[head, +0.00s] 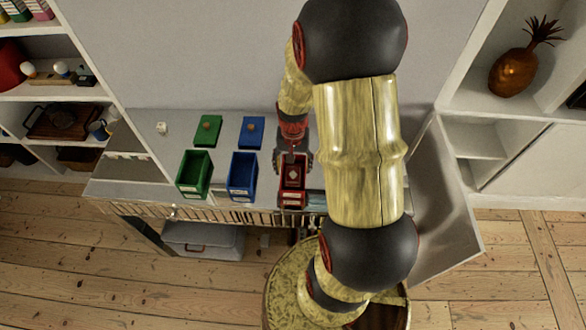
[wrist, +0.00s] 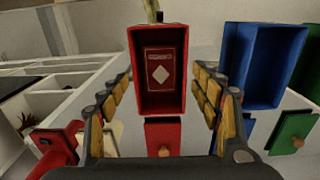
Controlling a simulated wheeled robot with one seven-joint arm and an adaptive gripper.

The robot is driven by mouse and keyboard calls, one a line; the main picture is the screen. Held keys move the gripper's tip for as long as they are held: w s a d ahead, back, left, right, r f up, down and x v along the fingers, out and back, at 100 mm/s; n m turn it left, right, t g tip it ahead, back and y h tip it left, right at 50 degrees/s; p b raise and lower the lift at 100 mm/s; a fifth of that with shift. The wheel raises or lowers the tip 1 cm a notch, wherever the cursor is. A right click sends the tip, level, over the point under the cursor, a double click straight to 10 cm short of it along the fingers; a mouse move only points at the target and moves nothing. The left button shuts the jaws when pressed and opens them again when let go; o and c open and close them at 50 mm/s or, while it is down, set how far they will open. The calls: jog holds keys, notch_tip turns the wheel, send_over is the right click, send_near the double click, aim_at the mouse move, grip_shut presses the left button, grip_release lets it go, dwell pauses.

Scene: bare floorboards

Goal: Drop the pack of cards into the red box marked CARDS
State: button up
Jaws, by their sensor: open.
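The red box (wrist: 134,75) stands open in the middle of the wrist view and also shows in the head view (head: 291,200), rightmost of three boxes. The red pack of cards (wrist: 160,68), with a white diamond on its face, lies inside it. The pack also shows in the head view (head: 293,174). My gripper (wrist: 163,85) is open and empty, its padded fingers apart on either side of the box in the wrist picture. In the head view, my gripper (head: 292,157) is over the back end of the box. The box's lettering is too small to read.
A green box (head: 194,175) and a blue box (head: 242,176) stand open to the left. A green lid (head: 207,131) and a blue lid (head: 251,132) lie behind them. A red lid (wrist: 163,136) with a knob lies behind the red box. Shelves stand on both sides.

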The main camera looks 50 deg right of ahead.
notch_tip(320, 180, up, 10)
dwell(0.4)
jog(key=shift+r, duration=0.1)
dwell(0.4)
jog(key=s+a+r+n+t, duration=0.2)
jog(key=a+r+n, duration=0.3)
jog(key=a+r, duration=0.4)
jog(key=s+a+r+n+t, duration=0.3)
jog(key=s+a+r+n, duration=0.1)
jog(key=a+r, duration=0.6)
jog(key=a+n, duration=0.1)
jog(key=a, duration=0.1)
jog(key=shift+s+a+r+t, duration=0.15)
jog(key=shift+s+a+t, duration=0.15)
jog(key=shift+s+a, duration=0.1)
jog(key=shift+d, duration=0.1)
